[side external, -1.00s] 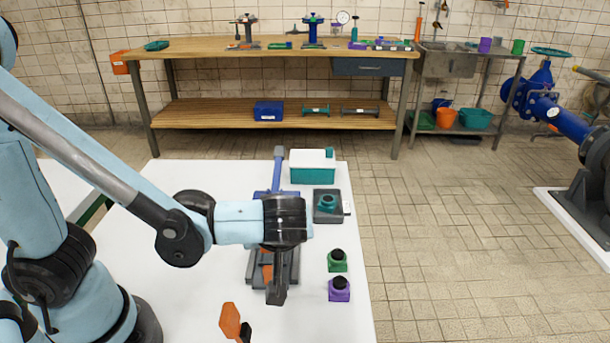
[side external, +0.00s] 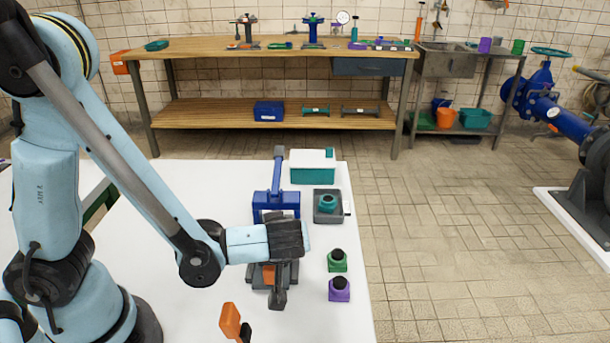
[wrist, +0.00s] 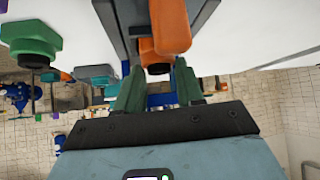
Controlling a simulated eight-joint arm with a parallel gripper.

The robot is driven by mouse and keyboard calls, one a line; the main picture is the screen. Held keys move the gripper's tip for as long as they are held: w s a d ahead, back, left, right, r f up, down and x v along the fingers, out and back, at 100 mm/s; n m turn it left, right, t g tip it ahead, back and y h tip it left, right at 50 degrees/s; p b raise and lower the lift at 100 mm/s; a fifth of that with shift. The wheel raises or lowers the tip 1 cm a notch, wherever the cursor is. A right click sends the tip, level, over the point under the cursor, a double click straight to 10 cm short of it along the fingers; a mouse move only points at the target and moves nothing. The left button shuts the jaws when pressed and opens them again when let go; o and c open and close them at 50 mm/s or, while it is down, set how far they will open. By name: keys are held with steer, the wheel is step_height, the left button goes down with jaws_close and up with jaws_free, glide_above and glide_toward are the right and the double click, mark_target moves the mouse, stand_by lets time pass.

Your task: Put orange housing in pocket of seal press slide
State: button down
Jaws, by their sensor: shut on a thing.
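The orange housing (wrist: 150,48), with a dark cap, sits between the green fingertips of my gripper (wrist: 158,68) in the wrist view. My gripper is shut on it. In the side view my gripper (side external: 278,298) points down over the front of the seal press, and a patch of the orange housing (side external: 269,275) shows just beside it. The blue seal press (side external: 270,200) has a dark grey slide (side external: 291,271), partly hidden behind my wrist. The slide's grey rails (wrist: 120,22) show around the housing in the wrist view. I cannot tell whether the housing is seated in the pocket.
A green housing (side external: 337,261) and a purple housing (side external: 339,290) stand to the right. A grey tray (side external: 328,218) holds a teal part, with a teal-and-white box (side external: 312,165) behind. The white table is clear at left.

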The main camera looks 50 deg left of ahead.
steer(key=c, duration=0.7)
jaws_free()
steer(key=v, duration=1.2)
steer(key=w+a+r+m+t+h, duration=0.1)
steer(key=w+a+m+t+h, duration=0.1)
steer(key=a+m+h, duration=0.5)
steer(key=shift+w+a+r+m+t+h, duration=0.3)
steer(key=shift+w+a+m+h, duration=0.1)
steer(key=shift+a+m, duration=1.9)
steer(key=shift+d, duration=0.25)
